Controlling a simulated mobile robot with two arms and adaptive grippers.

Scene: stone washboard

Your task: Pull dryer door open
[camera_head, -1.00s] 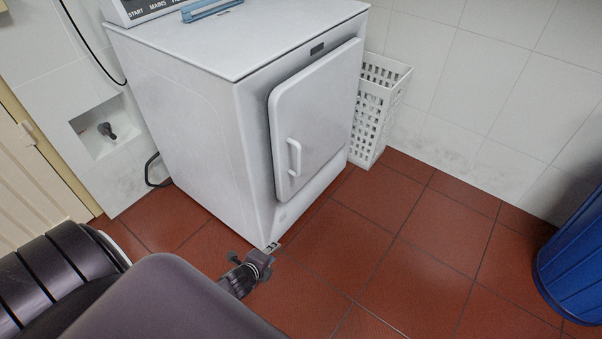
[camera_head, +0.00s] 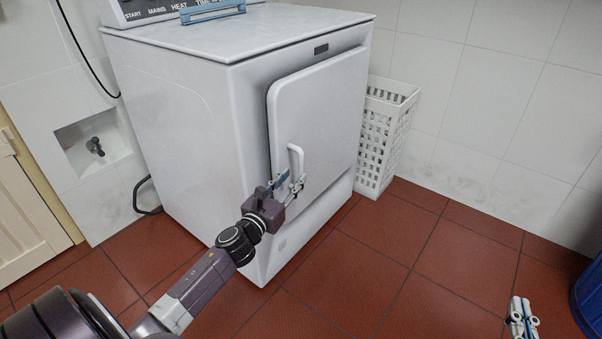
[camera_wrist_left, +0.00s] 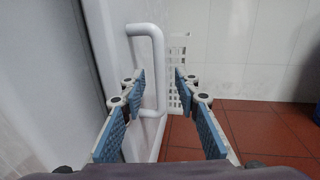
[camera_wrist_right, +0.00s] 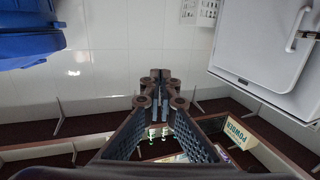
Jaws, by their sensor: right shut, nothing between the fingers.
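The white dryer door (camera_head: 318,120) looks closed, with a white vertical bar handle (camera_head: 296,158) near its lower left edge. My left gripper (camera_head: 289,182) is at the lower part of the handle. In the left wrist view its blue-padded fingers (camera_wrist_left: 160,88) are open, and the handle's bar (camera_wrist_left: 159,60) lines up between their tips; whether it is inside the jaws or just beyond them is unclear. My right gripper (camera_head: 519,302) is shut and empty over the floor at the lower right; it also shows in the right wrist view (camera_wrist_right: 161,78), away from the dryer.
A white perforated basket (camera_head: 386,135) stands against the dryer's right side. A blue bin (camera_head: 590,300) is at the right edge. The red tiled floor (camera_head: 400,270) in front of the dryer is clear. A tap recess (camera_head: 93,145) is in the left wall.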

